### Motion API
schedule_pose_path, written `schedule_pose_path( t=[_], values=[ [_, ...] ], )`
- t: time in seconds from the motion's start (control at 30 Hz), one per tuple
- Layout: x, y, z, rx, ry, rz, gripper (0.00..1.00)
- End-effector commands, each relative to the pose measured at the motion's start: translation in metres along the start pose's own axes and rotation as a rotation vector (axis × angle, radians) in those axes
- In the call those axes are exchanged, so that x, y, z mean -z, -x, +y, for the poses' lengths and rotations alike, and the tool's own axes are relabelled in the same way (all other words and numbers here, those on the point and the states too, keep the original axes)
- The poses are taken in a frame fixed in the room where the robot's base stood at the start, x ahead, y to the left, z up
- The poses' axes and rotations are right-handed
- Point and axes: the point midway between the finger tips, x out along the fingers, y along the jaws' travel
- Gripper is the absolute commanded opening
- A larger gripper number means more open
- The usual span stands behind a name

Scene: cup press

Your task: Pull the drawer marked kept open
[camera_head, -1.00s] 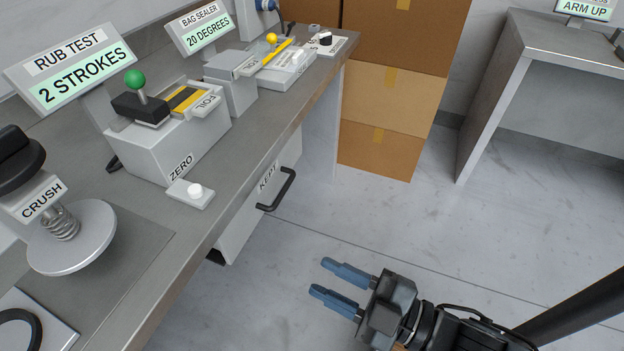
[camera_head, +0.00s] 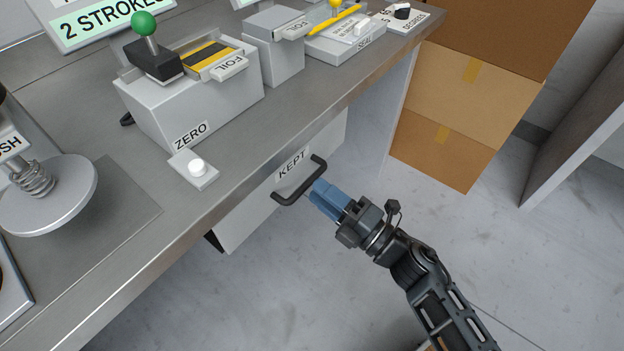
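The drawer marked KEPT (camera_head: 250,218) is a pale grey box front under the edge of the metal bench, and it looks shut. Its label (camera_head: 292,164) sits just above a black bar handle (camera_head: 291,194). My gripper (camera_head: 318,192) has blue fingers that point left at the handle. The fingertips are right at the handle's right part, but I cannot tell whether they touch it or straddle it. The fingers overlap in this view, so their gap is hidden.
The metal bench (camera_head: 130,245) overhangs the drawer and carries a rub test unit with a green knob (camera_head: 144,24), a ZERO button (camera_head: 197,168) and a round crush plate (camera_head: 70,195). Cardboard boxes (camera_head: 450,100) stand behind at the right.

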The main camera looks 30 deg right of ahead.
Motion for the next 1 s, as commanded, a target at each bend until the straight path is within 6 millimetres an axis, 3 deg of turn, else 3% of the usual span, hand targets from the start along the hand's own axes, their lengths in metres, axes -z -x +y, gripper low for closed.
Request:
schedule_pose_path(
  t=[0.1,0.3,0.63,1.0],
  values=[
    [0.000,-0.019,0.001,-0.001,0.001,0.000,0.35],
    [0.000,-0.036,0.000,0.000,-0.001,-0.002,0.35],
    [0.000,-0.040,0.000,0.001,-0.002,-0.001,0.35],
    [0.000,-0.040,0.000,0.001,-0.002,-0.001,0.00]
  ],
)
